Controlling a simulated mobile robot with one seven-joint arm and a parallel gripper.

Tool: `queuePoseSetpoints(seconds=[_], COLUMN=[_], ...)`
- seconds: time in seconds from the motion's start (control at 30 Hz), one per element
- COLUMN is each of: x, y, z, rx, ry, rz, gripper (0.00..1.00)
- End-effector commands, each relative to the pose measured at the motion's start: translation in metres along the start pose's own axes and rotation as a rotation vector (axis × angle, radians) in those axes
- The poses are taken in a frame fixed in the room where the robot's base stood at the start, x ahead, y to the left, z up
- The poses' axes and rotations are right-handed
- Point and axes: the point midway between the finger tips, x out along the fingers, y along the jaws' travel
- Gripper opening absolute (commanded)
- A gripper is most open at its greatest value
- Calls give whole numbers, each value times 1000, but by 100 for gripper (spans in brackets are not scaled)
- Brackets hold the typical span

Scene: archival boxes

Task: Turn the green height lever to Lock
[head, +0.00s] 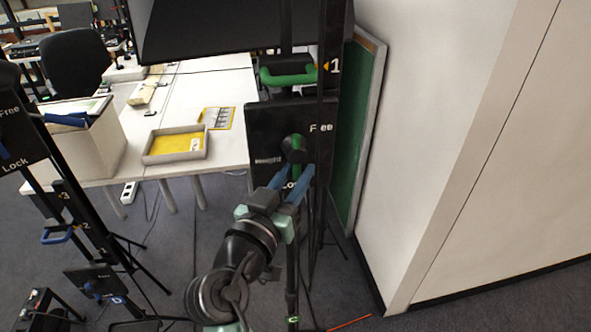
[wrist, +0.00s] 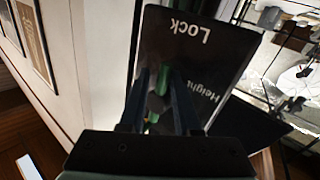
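The green height lever (head: 297,147) sits on a black panel (head: 262,125) on the post, with "Free" at the panel's upper right and "Lock" near its bottom, partly covered by my gripper. The lever appears to run downward from its dark hub; its lower end is hidden. My gripper (head: 297,170) is at the lever, its blue fingers apart on either side of it. In the wrist view, the green lever (wrist: 162,82) shows between the dark fingers (wrist: 156,80), below the upside-down word "Lock". They look open around it; contact is not clear.
A green fixed handle (head: 287,76) marked 1 is above the panel. A green board (head: 360,140) and a white wall (head: 440,120) stand close on the right. A white table (head: 220,88) with a yellow-lined tray (head: 150,156) is behind left. A blue-handled post (head: 57,237) is at left.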

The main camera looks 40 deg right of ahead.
Motion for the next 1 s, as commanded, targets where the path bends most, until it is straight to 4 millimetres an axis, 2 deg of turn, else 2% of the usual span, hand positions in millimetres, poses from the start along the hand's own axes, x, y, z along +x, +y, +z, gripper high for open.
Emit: queuePoseSetpoints(seconds=[0.17,0.33,0.63,1.0], x=[0,0,0,-3], y=[0,0,0,-3], z=[0,0,1,-1], rx=[0,0,11,142], ry=[0,0,-6,-96], rz=[1,2,2,-9], gripper=[30,0,0,0])
